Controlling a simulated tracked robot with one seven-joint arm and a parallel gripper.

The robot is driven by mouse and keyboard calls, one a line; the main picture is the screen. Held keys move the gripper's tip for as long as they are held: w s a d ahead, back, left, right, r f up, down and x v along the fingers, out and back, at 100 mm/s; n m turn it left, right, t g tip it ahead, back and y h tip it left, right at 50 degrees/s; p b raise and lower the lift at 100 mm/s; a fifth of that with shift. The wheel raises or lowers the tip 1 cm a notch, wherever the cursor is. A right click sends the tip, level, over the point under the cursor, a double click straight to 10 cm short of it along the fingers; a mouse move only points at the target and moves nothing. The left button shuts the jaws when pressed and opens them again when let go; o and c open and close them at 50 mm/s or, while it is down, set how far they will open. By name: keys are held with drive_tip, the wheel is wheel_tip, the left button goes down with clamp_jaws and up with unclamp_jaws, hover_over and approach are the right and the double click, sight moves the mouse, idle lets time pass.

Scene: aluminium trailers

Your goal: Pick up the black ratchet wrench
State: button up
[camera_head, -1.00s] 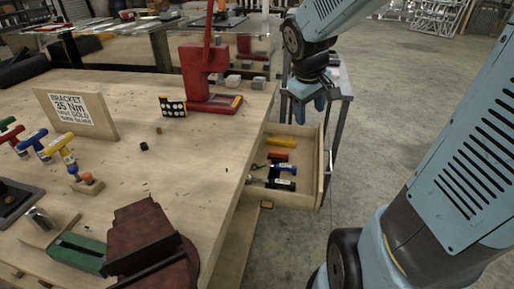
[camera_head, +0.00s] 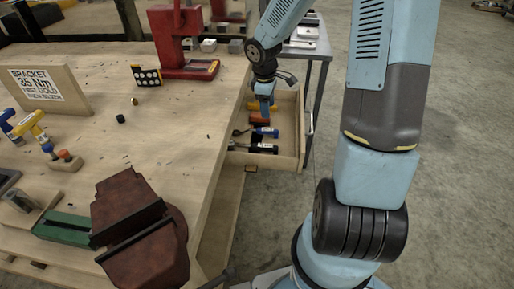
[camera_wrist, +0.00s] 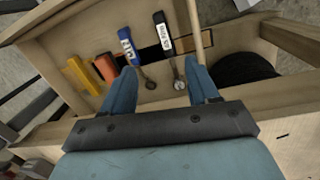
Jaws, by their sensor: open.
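The black ratchet wrench (camera_wrist: 163,32) lies in the open wooden drawer (camera_head: 289,159). It has a black handle with a white label and a metal head, and it also shows in the head view (camera_head: 264,148). A similar blue-handled wrench (camera_wrist: 128,45) lies beside it, to its left in the wrist view. My gripper (camera_wrist: 161,68) is open above the drawer. In the wrist view, the metal ends of both wrenches show between its blue fingers. In the head view, my gripper (camera_head: 265,107) hangs over the drawer's far part, near the yellow and orange tools. Nothing is held.
An orange tool (camera_wrist: 106,68) and a yellow tool (camera_wrist: 82,75) also lie in the drawer. The drawer walls stand close around the tools. The workbench (camera_head: 170,120) adjoins on the left, with a red press (camera_head: 180,45) and a dark red vise (camera_head: 135,220). Open floor lies right.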

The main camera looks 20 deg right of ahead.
drive_tip(key=n+y, duration=0.1)
drive_tip(key=n, duration=0.1)
hover_over(262, 146)
wheel_tip(262, 146, down, 6)
drive_tip(key=f, duration=0.8)
drive_tip(key=shift+w+a, duration=0.1)
drive_tip(key=shift+w, duration=0.2)
drive_tip(key=shift+s+f, duration=0.2)
drive_tip(key=shift+f, duration=2.6)
clamp_jaws()
